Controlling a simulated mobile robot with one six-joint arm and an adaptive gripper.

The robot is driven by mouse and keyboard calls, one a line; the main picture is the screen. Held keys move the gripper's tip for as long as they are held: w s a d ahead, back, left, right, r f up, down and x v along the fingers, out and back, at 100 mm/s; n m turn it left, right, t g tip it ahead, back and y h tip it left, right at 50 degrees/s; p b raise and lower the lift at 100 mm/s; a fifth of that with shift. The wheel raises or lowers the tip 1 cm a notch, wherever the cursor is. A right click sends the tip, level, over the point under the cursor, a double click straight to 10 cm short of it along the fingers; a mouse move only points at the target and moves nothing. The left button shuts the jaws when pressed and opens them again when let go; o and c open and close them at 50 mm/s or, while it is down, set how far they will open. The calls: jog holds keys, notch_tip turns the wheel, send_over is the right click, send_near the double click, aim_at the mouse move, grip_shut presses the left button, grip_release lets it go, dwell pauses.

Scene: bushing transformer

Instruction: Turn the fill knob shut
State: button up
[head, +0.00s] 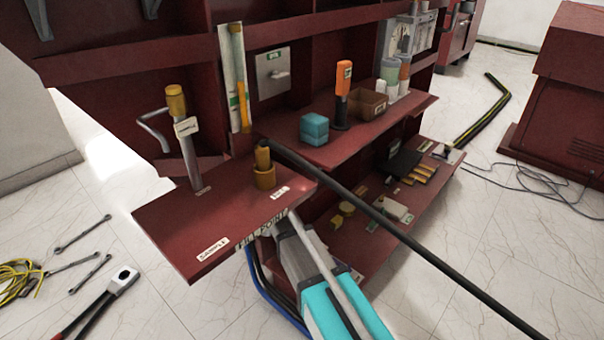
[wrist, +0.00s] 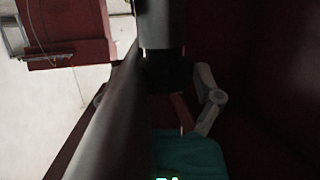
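The fill fitting (head: 264,179) is an amber collar on the red shelf, beside a small white label that appears to read FILL. A darker amber knob (head: 262,157) stands upright in it. A FILL POINT sign (head: 262,230) is on the shelf's front edge. In the wrist view, a grey jointed part of my gripper (wrist: 165,115) shows at the right, with a smaller piece at the left. A dark cylinder (wrist: 162,70) and a black bar (wrist: 105,115) hide much of the space between. I cannot make out the fingertips or the knob there. My fingers are not clear in the head view.
A long black pole (head: 400,235) slants from the knob's side to the lower right. A yellow-capped post (head: 182,130) with a metal handle stands left on the shelf. A teal box (head: 315,128) and an orange-topped tool (head: 342,90) stand behind. Loose tools lie on the floor left.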

jog(key=shift+o, duration=0.2)
jog(key=shift+w+a, duration=0.1)
jog(key=shift+s+a, duration=0.1)
jog(key=shift+s, duration=0.3)
jog(key=s+d+f+n+g+y+p, duration=0.1)
jog(key=s+d+f+g+p, duration=0.1)
jog(key=s+d+g, duration=0.35)
jog(key=s+d+f+n+g+y+p, duration=0.1)
jog(key=s+d+f+n+g+p, duration=0.1)
jog(key=s+d, duration=0.7)
jog(key=s+d+r+n+g+y+p, duration=0.1)
jog(key=s+d+n+g+y+p, duration=0.2)
jog(key=s+d, duration=0.6)
jog(key=shift+s+d+r+g+y+p, duration=0.35)
jog(key=shift+s+g+y+p, duration=0.2)
jog(key=shift+y+p, duration=0.35)
